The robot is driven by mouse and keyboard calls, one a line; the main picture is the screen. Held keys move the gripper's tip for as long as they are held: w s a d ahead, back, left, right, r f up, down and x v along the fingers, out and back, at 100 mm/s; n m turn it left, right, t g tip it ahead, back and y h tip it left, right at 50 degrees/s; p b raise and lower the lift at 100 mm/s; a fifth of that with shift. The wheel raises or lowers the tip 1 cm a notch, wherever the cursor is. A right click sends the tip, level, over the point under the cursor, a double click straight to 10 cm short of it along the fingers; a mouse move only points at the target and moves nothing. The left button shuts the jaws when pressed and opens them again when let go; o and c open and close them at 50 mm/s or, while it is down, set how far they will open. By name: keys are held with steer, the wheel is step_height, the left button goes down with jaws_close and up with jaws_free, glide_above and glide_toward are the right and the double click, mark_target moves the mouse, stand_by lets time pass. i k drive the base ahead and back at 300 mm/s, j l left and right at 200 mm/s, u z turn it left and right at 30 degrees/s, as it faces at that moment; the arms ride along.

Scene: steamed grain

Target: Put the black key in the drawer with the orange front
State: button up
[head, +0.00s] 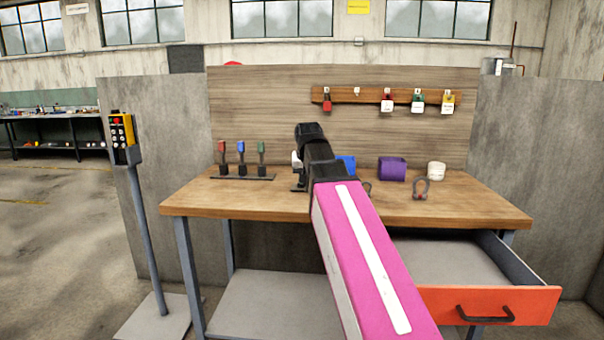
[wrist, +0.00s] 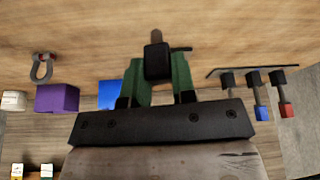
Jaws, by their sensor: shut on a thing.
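My gripper (wrist: 158,78) shows in the wrist view with its green fingers shut on a black block-like piece, which I take to be the black key (wrist: 157,62). A short brown piece shows beyond the block. In the head view my arm covers most of the gripper and the key, over the left-middle of the bench top. The drawer with the orange front (head: 540,304) is pulled open at the bench's lower right. Its visible grey floor is bare; my arm hides its left part.
On the wooden bench (head: 470,205) stand a purple container (head: 392,169), a white cup (head: 436,171), a grey shackle (head: 421,189) and a blue object (head: 346,164). A rack of red, blue and green-handled tools (head: 241,165) stands left. Coloured tags hang on a hook rail (head: 372,98).

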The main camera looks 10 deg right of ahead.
mark_target(439, 259)
steer(key=z, duration=1)
steer(key=j+z, duration=0.25)
steer(key=z, duration=0.2)
steer(key=j+z, duration=0.25)
steer(key=z, duration=0.15)
steer(key=k+j+z, duration=0.15)
steer(key=z, duration=0.3)
steer(key=k+j, duration=0.15)
steer(key=j, duration=0.15)
steer(key=k+j, duration=0.1)
steer(key=j, duration=0.15)
